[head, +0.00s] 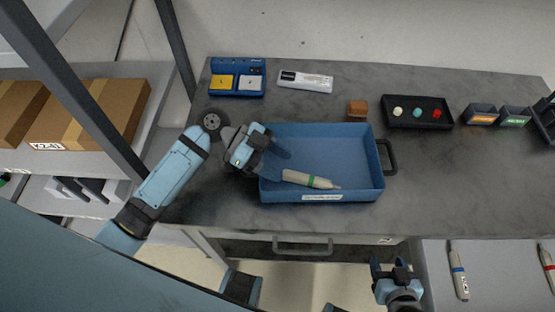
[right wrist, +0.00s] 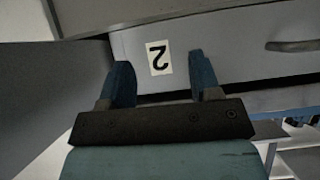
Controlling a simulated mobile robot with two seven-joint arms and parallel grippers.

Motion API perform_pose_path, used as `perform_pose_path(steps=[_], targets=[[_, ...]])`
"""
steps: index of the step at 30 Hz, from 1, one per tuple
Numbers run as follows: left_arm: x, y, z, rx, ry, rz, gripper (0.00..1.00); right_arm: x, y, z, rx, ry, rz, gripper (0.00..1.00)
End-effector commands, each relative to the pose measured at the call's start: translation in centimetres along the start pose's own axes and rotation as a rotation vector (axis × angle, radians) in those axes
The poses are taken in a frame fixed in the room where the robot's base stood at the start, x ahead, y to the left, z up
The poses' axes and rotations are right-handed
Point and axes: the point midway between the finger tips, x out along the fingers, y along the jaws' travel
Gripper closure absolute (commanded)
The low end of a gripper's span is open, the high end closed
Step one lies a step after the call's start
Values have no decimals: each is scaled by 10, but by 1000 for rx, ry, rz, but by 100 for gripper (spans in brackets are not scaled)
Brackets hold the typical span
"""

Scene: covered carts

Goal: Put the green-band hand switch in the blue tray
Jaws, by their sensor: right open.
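The green-band hand switch (head: 312,181) is a pale, pen-like body with a green ring. It lies inside the blue tray (head: 322,196), near the front wall, its tip toward the right. My left gripper (head: 279,165) is over the tray's left side. Its blue fingers look spread, close to the switch's left end, but they blend with the tray. My right gripper (head: 390,268) is at the bottom of the head view, away from the tray. The right wrist view shows its two fingers (right wrist: 163,80) apart with nothing between them.
At lower right, a light surface holds a blue-band switch (head: 458,270) and a red-band switch (head: 547,266). A black tray (head: 418,123) with coloured knobs, a brown block (head: 357,110) and a blue holder (head: 237,92) stand behind the tray.

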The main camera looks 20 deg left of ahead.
Motion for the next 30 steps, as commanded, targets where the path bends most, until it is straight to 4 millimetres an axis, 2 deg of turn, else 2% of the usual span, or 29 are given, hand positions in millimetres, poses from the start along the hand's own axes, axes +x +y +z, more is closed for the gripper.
perform_pose_path(steps=[7,9,15,19,24,30], targets=[[-7,0,-18,0,1,0,47,-10,-1,-13,0,-5,0,42],[-19,0,-8,2,-4,-2,47,-5,-1,-7,1,2,-1,42],[-56,0,-9,2,-4,-1,47,-1,-1,-1,1,1,-1,42],[-72,0,-10,1,-2,-1,47,0,-1,1,1,-1,-1,42],[-80,0,-11,1,-1,0,47,1,0,2,1,-2,0,42],[-80,0,-11,1,0,0,47,1,0,2,1,-2,0,42]])
